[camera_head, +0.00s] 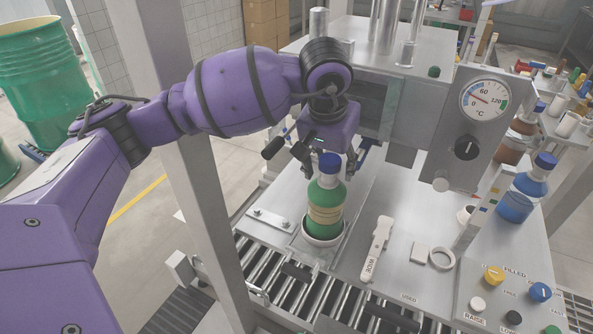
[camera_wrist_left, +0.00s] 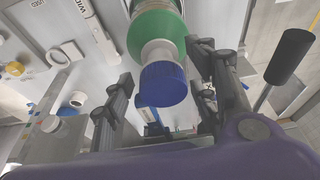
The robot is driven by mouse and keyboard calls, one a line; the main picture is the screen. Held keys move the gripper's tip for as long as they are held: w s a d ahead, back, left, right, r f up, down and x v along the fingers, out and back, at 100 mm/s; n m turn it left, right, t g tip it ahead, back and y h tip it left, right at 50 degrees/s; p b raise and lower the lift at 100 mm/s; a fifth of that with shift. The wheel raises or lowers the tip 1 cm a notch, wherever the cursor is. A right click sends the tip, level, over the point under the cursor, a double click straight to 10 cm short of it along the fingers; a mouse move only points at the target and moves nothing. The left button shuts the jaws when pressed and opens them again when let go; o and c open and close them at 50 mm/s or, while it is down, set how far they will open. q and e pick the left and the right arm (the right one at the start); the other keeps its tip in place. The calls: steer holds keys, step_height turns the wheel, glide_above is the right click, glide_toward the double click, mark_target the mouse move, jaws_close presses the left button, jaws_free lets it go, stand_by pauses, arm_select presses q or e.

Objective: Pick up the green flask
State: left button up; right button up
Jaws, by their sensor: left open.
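The green flask (camera_head: 325,204) has a blue cap and a tan label. It stands upright in a white round holder (camera_head: 322,236) on the steel work surface. In the left wrist view the flask (camera_wrist_left: 155,28) shows with its blue cap (camera_wrist_left: 163,84) toward the camera. My left gripper (camera_head: 331,168) is at the flask's upper part, just behind the cap in the head view. Its fingers are open, one on each side of the flask's neck in the left wrist view, with a visible gap. The flask hides part of the fingers. My right gripper is not in view.
A white "WIDE" tool (camera_head: 377,250) and a white ring (camera_head: 441,259) lie to the right of the flask. A blue flask (camera_head: 520,195) stands farther right. A machine with a dial gauge (camera_head: 484,100) rises behind. A roller conveyor (camera_head: 290,284) runs along the front.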

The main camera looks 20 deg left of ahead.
arm_select(q)
steer(key=shift+r, duration=0.3)
steer(key=shift+c, duration=0.5)
jaws_close()
steer(key=shift+r, duration=0.15)
